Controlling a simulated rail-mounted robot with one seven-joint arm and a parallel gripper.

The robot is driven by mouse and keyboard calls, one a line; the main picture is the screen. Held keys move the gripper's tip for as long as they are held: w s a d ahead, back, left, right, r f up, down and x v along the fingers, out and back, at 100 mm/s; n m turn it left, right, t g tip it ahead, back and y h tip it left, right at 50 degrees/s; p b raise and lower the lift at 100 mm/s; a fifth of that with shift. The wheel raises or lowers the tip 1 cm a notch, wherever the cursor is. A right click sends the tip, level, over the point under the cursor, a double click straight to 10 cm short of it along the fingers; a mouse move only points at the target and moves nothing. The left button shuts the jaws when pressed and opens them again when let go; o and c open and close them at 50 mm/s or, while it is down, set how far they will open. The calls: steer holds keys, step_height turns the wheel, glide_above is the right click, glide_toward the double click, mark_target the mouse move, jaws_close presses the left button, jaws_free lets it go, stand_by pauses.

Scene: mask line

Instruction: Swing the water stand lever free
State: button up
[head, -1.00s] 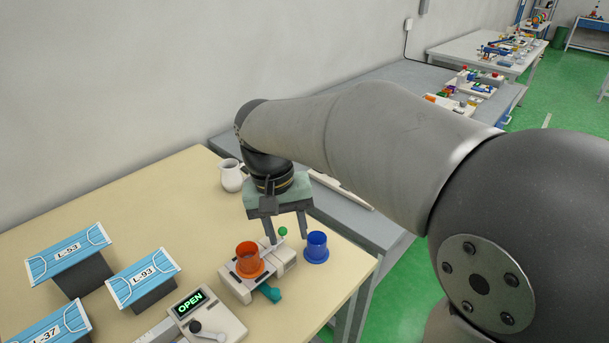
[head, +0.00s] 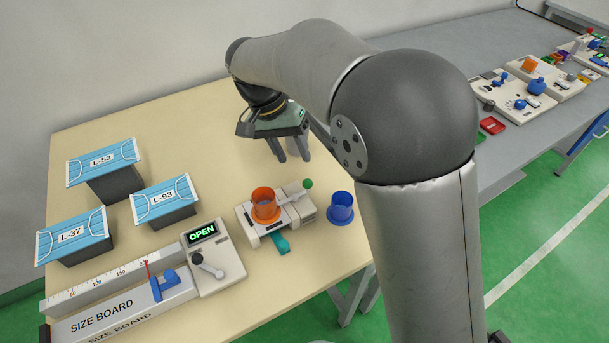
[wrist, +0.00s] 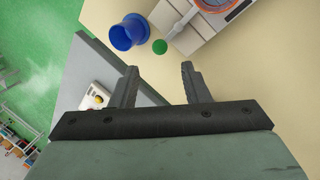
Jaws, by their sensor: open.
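The water stand (head: 252,228) is a pale block on the table with an orange cup (head: 264,206) seated on it and a teal piece at its front. Its light lever (head: 293,196) points to the back right and ends in a green ball knob (head: 308,184). The knob also shows in the wrist view (wrist: 160,46), just beyond my fingertips. My gripper (head: 292,159) is open and empty, behind the knob and apart from it. In the wrist view my gripper (wrist: 159,69) has its fingers spread, with nothing between them. The lever's inner end is partly hidden by the cup.
A blue cup (head: 341,208) stands right of the stand, near the table edge. Left are a size board (head: 110,312), a box reading OPEN (head: 217,262) with a crank, and several mask holders (head: 165,203). Bare table (head: 215,160) lies behind the stand.

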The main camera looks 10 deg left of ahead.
mark_target(306, 181)
steer(key=x, duration=0.8)
steer(key=shift+d+f, duration=0.1)
steer(key=shift+c, duration=0.3)
jaws_close()
